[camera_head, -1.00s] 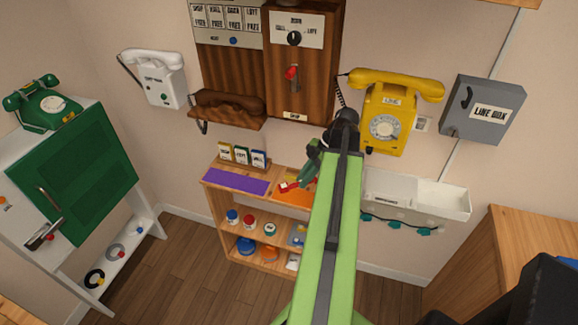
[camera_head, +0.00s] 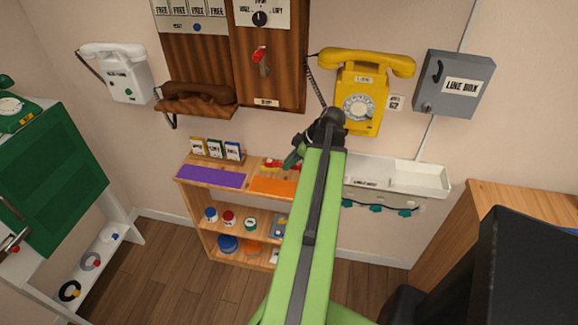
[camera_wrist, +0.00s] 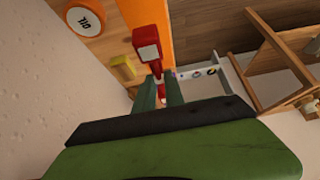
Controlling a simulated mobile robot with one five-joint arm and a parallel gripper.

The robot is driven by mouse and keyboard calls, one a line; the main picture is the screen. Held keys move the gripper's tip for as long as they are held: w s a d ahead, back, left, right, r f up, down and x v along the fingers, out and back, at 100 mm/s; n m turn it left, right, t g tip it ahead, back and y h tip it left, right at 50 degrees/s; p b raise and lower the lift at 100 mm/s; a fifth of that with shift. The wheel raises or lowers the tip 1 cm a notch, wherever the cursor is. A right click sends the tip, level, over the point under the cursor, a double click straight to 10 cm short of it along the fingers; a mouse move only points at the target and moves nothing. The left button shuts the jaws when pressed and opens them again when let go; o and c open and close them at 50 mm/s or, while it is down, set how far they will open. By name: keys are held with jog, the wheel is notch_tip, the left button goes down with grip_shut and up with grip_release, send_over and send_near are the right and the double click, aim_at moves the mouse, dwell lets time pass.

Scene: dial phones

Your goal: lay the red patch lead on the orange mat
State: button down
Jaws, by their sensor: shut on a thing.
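My gripper (camera_head: 295,157) is at the shelf top, beside the orange mat. It is shut on the red patch lead (camera_head: 270,163). In the wrist view the lead's red plug (camera_wrist: 147,44), with a pale end face, sticks out beyond my two fingertips (camera_wrist: 160,92). The orange mat (camera_head: 272,186) lies on the shelf top and is partly hidden by my arm. In the head view the lead shows just behind the mat's back edge. In the wrist view it overlaps the orange mat (camera_wrist: 155,10). I cannot tell whether it touches anything.
A purple mat (camera_head: 210,176) lies to the left. Several small cards (camera_head: 215,149) stand behind it. A white tray (camera_head: 400,178) is on the right. The yellow phone (camera_head: 360,105) and brown handset (camera_head: 195,97) hang above. A yellow block (camera_wrist: 122,67) is close in the wrist view.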

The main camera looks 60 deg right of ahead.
jog(key=shift+f+b, duration=4.8)
jog(key=shift+f, duration=0.05)
jog(key=shift+f+b, duration=0.9)
jog(key=c, duration=1.3)
grip_release()
jog(key=shift+c, duration=0.2)
jog(key=shift+r, duration=0.1)
